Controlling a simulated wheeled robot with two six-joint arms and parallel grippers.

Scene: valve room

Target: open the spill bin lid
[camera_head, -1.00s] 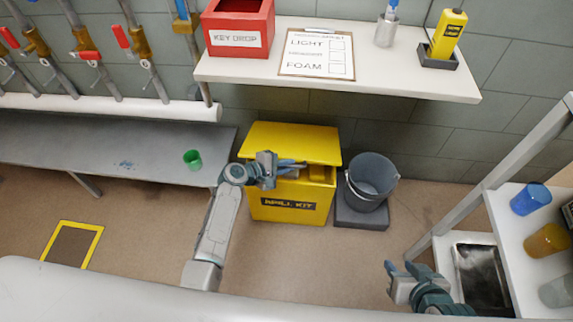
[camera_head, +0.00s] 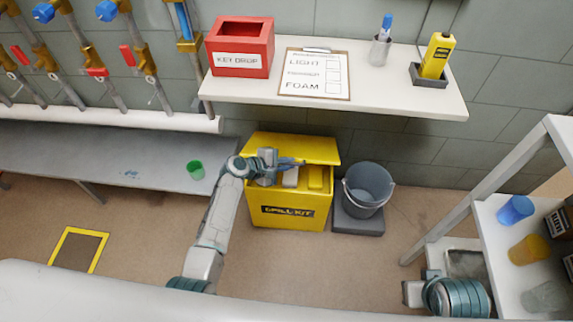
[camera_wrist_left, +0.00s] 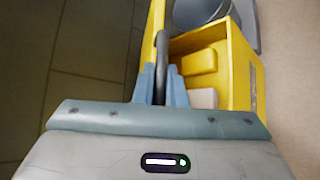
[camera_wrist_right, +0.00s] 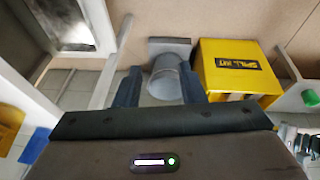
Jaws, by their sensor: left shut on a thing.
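The yellow spill bin (camera_head: 288,213), labelled SPILL KIT, stands on the floor against the wall. Its yellow lid (camera_head: 290,148) is raised partway, tilted back, and the front opening shows yellow and white contents. My left gripper (camera_head: 300,162) is at the lid's front edge. In the left wrist view its fingers (camera_wrist_left: 160,82) are shut on the dark lid handle (camera_wrist_left: 161,62), with the lid (camera_wrist_left: 152,35) edge-on beyond. My right gripper (camera_wrist_right: 160,84) is open and empty, away from the bin at the right; its fingertips are hard to make out in the head view.
A grey bucket (camera_head: 369,183) stands on a dark base right of the bin. A white shelf (camera_head: 400,96) with a red key-drop box (camera_head: 239,60) hangs above. A grey bench (camera_head: 110,160) with a green cup (camera_head: 195,170) is left. A white rack (camera_head: 490,226) stands right.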

